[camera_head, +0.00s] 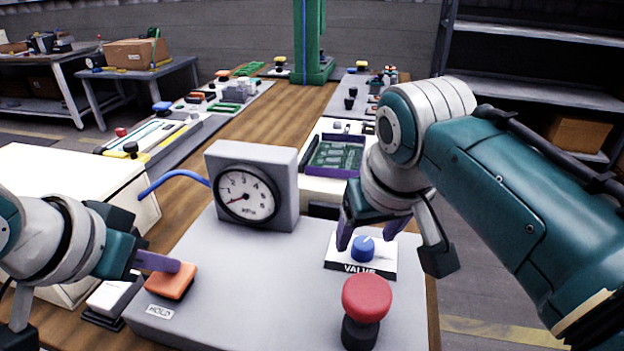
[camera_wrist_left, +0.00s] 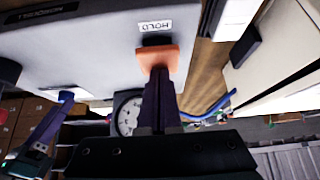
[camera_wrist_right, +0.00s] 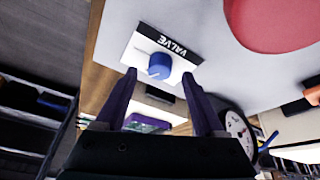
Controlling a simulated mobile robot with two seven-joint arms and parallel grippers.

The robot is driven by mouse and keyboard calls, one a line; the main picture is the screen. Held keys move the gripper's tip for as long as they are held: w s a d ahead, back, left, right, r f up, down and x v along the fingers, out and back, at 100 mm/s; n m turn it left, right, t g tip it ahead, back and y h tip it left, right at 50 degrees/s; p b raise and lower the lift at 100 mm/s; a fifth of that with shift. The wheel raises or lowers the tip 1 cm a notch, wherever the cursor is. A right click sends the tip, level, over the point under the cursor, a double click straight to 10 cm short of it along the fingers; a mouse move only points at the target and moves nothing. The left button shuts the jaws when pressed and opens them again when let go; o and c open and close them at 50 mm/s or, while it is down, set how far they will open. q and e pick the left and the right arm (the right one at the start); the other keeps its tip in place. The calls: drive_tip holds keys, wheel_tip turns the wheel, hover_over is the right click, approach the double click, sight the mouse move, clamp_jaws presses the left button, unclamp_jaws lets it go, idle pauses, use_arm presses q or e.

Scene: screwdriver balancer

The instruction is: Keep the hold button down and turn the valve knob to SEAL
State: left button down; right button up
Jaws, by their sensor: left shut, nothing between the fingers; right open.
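The orange hold button (camera_head: 171,281) sits at the left of the grey panel, by a HOLD label. My left gripper (camera_head: 176,265) is shut and empty, its fingertips against the button; the left wrist view shows the tips touching the button (camera_wrist_left: 158,57). How far the button is pressed cannot be told. The blue valve knob (camera_head: 363,248) stands on a white VALVE plate (camera_head: 335,262). My right gripper (camera_head: 366,238) is open, its fingers on either side of the knob. In the right wrist view the knob (camera_wrist_right: 159,66) lies between and beyond the fingertips, without clear contact.
A gauge (camera_head: 246,193) stands at the panel's back, its needle near the low end. A red mushroom button (camera_head: 367,298) rises close in front of the valve plate. A purple-framed tray with a circuit board (camera_head: 336,154) lies behind. The panel's middle is clear.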

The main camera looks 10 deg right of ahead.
drive_tip(key=shift+x, duration=0.85)
drive_tip(key=shift+c, duration=0.3)
clamp_jaws()
